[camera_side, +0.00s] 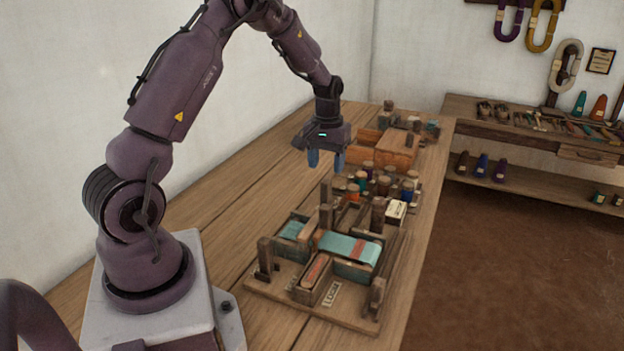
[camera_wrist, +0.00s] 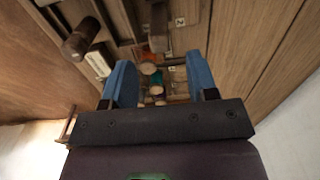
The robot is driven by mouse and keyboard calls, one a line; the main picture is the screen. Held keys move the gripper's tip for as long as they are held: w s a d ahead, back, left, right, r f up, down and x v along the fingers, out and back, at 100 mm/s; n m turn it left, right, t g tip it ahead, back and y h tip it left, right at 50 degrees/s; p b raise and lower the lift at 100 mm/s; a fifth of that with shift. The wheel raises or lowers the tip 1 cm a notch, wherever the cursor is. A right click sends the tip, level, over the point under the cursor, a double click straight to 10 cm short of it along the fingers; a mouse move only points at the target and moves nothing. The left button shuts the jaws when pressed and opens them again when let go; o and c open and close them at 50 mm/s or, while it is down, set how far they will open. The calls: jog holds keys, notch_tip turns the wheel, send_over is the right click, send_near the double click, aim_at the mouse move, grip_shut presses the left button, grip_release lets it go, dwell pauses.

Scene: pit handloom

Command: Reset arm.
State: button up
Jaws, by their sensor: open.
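My gripper (camera_side: 325,159) hangs above the wooden table, pointing down, with its two blue fingers apart and nothing between them. In the wrist view my gripper (camera_wrist: 160,82) also shows open, with several small spools seen below between the fingers. The small wooden loom (camera_side: 327,265) stands on the table nearer the side camera, with teal cloth (camera_side: 348,248) carrying a reddish stripe. My gripper is above and apart from everything on the table.
Several coloured spools (camera_side: 362,182) stand in a group beyond the loom. A wooden box (camera_side: 394,150) sits behind them. A side bench (camera_side: 530,127) with tools stands at the right. The table's left part (camera_side: 245,195) is clear.

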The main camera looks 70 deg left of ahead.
jog(key=s+d+r+m+t, duration=0.2)
jog(key=s+d+r+m, duration=0.2)
jog(key=s+d+r, duration=0.4)
jog(key=s+d+r+m+t, duration=0.3)
jog(key=s+d+r, duration=0.6)
jog(key=d, duration=0.7)
notch_tip(320, 180, up, 3)
jog(key=shift+s+f+m+t, duration=0.15)
jog(key=shift+s+m+t, duration=0.15)
jog(key=shift+m, duration=0.7)
dwell(0.3)
